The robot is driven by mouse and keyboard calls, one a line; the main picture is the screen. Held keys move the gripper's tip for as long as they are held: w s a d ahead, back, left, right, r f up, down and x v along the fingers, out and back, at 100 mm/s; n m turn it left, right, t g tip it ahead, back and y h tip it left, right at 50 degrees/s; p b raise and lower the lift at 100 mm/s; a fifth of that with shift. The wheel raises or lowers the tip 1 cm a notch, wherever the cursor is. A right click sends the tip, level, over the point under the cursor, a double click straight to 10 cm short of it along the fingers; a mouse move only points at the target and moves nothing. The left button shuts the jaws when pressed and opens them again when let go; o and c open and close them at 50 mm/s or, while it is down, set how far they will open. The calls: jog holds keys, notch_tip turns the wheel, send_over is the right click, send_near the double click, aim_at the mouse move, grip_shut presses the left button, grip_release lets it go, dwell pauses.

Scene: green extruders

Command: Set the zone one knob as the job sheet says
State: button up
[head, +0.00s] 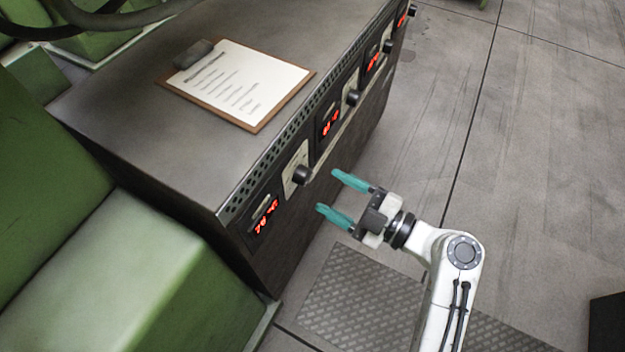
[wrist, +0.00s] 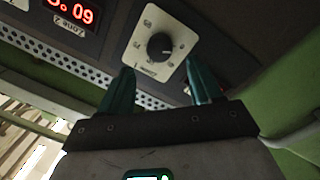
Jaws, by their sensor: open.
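The zone one knob (head: 301,175) is a round black knob on a pale plate, nearest on the cabinet's front. In the wrist view the knob (wrist: 160,46) sits on its pale dial plate (wrist: 136,58), just beyond my fingertips and roughly between them. Its plate lettering is too small to read surely, and so is its pointer position. My gripper (head: 328,191) is open and empty, with teal fingers (wrist: 160,68) pointing at the knob and apart from it. The job sheet (head: 245,80) lies on a brown clipboard on the cabinet top; its writing is too small to read.
More knobs (head: 352,97) and red displays (head: 331,123) run along the cabinet front (head: 340,160). A display labelled Zone 2 (wrist: 75,12) is left of the knob in the wrist view. Green machinery (head: 130,270) stands at lower left.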

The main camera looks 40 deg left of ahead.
aim_at(307, 179)
jog(key=a, duration=0.3)
jog(key=s+a, duration=0.1)
jog(key=a, duration=0.1)
jog(key=shift+a, duration=0.3)
jog(key=c, duration=1)
